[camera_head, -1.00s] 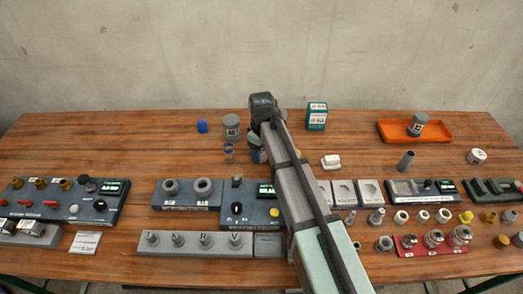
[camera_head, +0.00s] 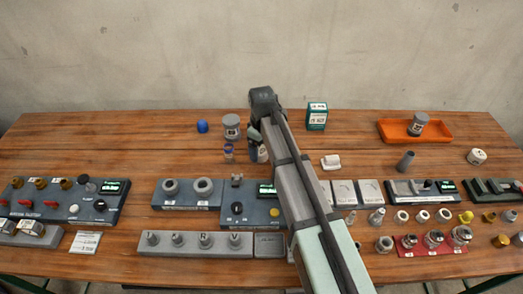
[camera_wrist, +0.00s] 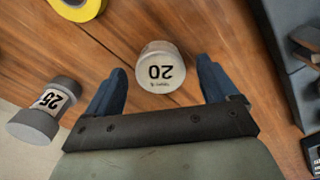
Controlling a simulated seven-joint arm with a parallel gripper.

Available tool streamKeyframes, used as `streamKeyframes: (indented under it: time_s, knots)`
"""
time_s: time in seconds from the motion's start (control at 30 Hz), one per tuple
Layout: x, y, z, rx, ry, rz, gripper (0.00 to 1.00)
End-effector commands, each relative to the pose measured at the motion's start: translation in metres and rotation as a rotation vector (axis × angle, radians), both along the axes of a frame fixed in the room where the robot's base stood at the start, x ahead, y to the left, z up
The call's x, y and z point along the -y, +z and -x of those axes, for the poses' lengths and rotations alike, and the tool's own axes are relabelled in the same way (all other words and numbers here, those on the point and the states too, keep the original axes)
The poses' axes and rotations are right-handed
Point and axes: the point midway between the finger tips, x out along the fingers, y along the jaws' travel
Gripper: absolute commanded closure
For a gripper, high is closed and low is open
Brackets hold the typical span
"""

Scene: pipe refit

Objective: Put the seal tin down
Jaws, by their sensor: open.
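The seal tin, a small round tin with a pale lid marked "20" (camera_wrist: 160,72), stands upright on the wooden table in the wrist view. My gripper (camera_wrist: 160,88) is open, with one dark blue finger on either side of the tin and a visible gap at each side. In the head view, my gripper (camera_head: 254,134) is above the tin (camera_head: 262,154), which is partly hidden behind my arm.
In the head view, a grey jar (camera_head: 231,127) and a blue-banded piece (camera_head: 229,151) are left of my gripper. A green box (camera_head: 317,116) is at right.

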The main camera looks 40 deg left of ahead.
Motion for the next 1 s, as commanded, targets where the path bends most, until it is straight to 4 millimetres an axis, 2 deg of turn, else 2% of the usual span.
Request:
streamKeyframes:
  time_s: [0.2,0.5,0.73,1.0]
  knots:
    - [-0.001,0.039,0.0,0.002,0.0,-0.002,0.13]
    - [-0.001,0.083,0.0,0.001,0.0,-0.002,0.13]
    - [0.0,0.099,0.0,0.001,0.0,-0.001,0.13]
    - [0.0,0.102,0.0,0.0,0.0,0.0,0.13]
